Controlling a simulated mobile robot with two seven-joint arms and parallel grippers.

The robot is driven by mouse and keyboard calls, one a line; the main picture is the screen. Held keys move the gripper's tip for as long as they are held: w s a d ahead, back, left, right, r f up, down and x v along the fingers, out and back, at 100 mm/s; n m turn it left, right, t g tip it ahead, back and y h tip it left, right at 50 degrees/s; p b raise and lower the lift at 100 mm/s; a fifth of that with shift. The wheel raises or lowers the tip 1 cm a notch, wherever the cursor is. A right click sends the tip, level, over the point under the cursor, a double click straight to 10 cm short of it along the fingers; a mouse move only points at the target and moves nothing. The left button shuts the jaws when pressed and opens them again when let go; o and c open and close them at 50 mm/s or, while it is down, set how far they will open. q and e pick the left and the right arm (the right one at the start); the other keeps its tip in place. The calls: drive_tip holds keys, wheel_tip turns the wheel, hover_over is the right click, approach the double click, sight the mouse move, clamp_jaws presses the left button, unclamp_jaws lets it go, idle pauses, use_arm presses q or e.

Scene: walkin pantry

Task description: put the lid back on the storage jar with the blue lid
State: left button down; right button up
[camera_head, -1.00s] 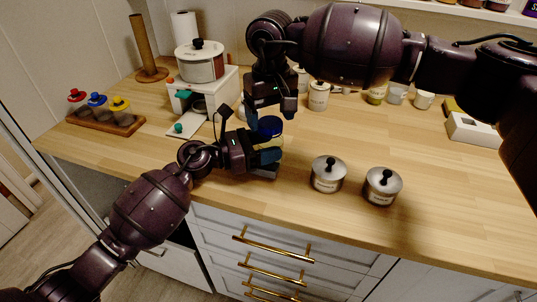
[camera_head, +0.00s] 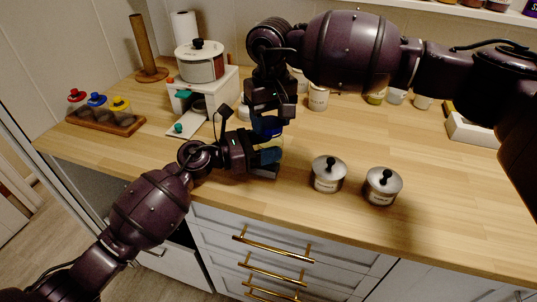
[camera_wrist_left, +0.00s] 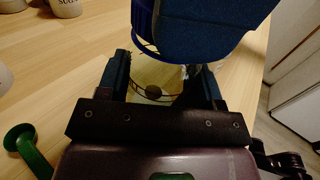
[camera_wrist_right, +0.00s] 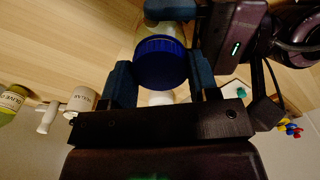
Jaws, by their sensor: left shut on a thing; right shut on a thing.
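A clear glass jar (camera_wrist_left: 155,75) stands upright between the fingers of my left gripper (camera_head: 268,160), which is shut on it. The jar also shows in the right wrist view, partly hidden behind the lid. The blue lid (camera_wrist_right: 160,62) is between the fingers of my right gripper (camera_wrist_right: 162,85), which is shut on it. In the left wrist view the lid's blue rim (camera_wrist_left: 146,40) is at the jar's mouth. I cannot tell whether it is seated. In the head view the lid (camera_head: 268,124) is mostly covered by my right gripper (camera_head: 268,117).
Two metal canisters with black-knobbed lids (camera_head: 328,174) (camera_head: 382,186) stand to the right. A rack of small colour-lidded jars (camera_head: 106,121) is at the left. A white stand with a pot (camera_head: 200,64) is behind. The counter's right middle is clear.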

drive_tip(key=m, duration=0.7)
drive_tip(key=shift+m, duration=0.3)
drive_tip(key=m, duration=0.6)
drive_tip(key=shift+m, duration=0.3)
drive_tip(key=m, duration=0.6)
drive_tip(key=shift+m, duration=0.4)
drive_tip(key=m, duration=0.6)
drive_tip(key=shift+m, duration=0.3)
drive_tip(key=m, duration=0.5)
drive_tip(key=shift+f, duration=0.1)
drive_tip(key=m, duration=0.5)
drive_tip(key=shift+m, duration=0.4)
drive_tip(key=m, duration=1.1)
drive_tip(key=shift+m, duration=0.4)
drive_tip(key=o, duration=1)
